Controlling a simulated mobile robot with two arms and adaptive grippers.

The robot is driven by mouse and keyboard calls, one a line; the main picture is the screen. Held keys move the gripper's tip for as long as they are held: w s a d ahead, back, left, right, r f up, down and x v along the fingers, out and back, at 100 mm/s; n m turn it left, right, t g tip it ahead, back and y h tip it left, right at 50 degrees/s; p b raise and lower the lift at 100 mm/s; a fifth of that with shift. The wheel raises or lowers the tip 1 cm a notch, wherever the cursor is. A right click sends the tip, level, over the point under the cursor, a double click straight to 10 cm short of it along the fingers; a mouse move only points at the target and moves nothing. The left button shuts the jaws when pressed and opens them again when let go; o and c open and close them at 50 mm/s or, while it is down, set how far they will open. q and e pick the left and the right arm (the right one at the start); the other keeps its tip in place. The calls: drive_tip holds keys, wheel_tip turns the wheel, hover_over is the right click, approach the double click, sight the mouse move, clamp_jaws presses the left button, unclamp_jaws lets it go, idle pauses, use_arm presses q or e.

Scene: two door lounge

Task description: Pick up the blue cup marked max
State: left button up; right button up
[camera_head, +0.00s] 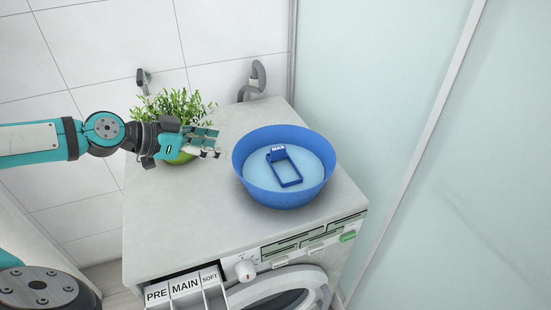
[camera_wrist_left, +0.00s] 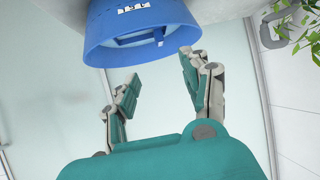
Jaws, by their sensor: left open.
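The blue cup marked MAX (camera_head: 278,149) lies inside a round blue basin (camera_head: 247,178) on top of the washing machine. It shows as a dark blue rectangular outline with white lettering at its upper end. My left gripper (camera_head: 213,142) is open and empty, to the left of the basin and apart from the cup. Its spread fingers (camera_wrist_left: 158,80) also show in the left wrist view. My right gripper is not in view.
A green potted plant (camera_head: 178,104) stands behind my left gripper, which partly hides its pot. The washing machine top (camera_head: 190,215) is bare at the front left. A frosted panel (camera_head: 400,90) rises at the right.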

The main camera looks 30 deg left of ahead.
sight(273, 149)
use_arm(q)
drive_tip(key=p+x, duration=0.1)
drive_tip(key=x, duration=0.1)
drive_tip(key=d+p+x, duration=0.1)
drive_tip(key=p+x, duration=0.1)
drive_tip(key=x, duration=0.1)
drive_tip(key=shift+w+d+f, duration=0.3)
drive_tip(key=shift+w, duration=0.3)
drive_tip(key=x, duration=0.3)
drive_tip(key=p+x, duration=0.1)
drive_tip(key=x, duration=0.2)
drive_tip(key=p+x, duration=0.1)
drive_tip(key=x, duration=0.2)
drive_tip(key=shift+w+a+f, duration=0.1)
drive_tip(key=shift+w+a, duration=0.1)
drive_tip(key=shift+w, duration=0.1)
drive_tip(key=shift+w+d+f, duration=0.15)
drive_tip(key=shift+w+f, duration=0.1)
drive_tip(key=shift+w, duration=0.1)
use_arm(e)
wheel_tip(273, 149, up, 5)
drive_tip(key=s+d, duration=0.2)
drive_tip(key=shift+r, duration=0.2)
use_arm(q)
drive_tip(key=shift+s, duration=0.1)
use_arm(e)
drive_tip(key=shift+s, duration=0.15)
